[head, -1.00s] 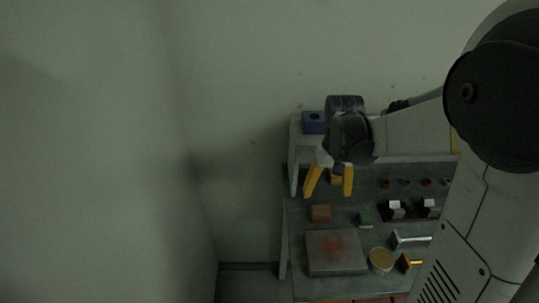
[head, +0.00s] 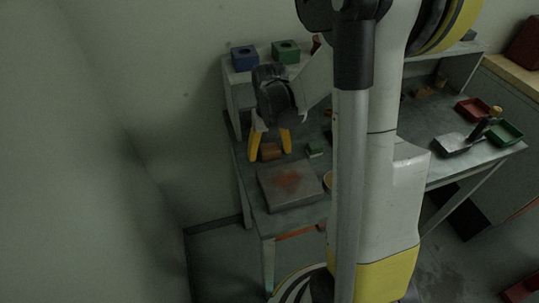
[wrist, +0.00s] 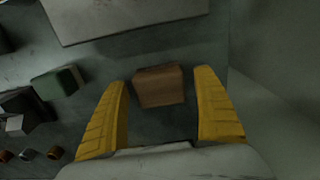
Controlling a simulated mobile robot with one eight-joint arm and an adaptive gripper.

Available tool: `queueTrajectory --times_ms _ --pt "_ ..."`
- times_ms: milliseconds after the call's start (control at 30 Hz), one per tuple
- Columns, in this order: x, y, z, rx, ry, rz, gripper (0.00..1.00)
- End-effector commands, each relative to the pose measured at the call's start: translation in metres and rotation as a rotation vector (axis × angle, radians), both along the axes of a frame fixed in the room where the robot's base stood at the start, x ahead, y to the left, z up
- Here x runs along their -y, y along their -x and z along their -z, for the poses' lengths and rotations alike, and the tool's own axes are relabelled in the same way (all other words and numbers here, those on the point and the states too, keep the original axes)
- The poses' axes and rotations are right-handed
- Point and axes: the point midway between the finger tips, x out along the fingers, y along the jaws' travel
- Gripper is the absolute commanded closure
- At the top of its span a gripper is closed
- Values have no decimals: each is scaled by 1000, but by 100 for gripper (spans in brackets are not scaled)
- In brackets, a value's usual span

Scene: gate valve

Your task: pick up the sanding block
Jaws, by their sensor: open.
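The brown block (head: 270,151), which looks like the sanding block, sits on the grey workbench near its left end. In the wrist view the block (wrist: 159,86) shows between the two yellow fingers, with a gap on each side, nearer the left finger. My gripper (head: 270,148) is open and empty, pointing down over the block. It also shows in the wrist view (wrist: 163,82). I cannot tell how far the fingertips are above the bench top.
A grey plate with a reddish stain (head: 290,186) lies in front of the block. A small green block (head: 315,149) is to the right. A shelf behind bears a blue box (head: 244,58) and a green box (head: 286,51). Trays (head: 473,110) lie at the far right.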

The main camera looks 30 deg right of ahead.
Motion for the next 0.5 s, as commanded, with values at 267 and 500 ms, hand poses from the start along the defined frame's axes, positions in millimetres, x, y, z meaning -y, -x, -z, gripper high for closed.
queueTrajectory --times_ms 267,500 --pt "0 0 -1 0 0 0 54" --pt "0 0 -1 0 0 0 79"
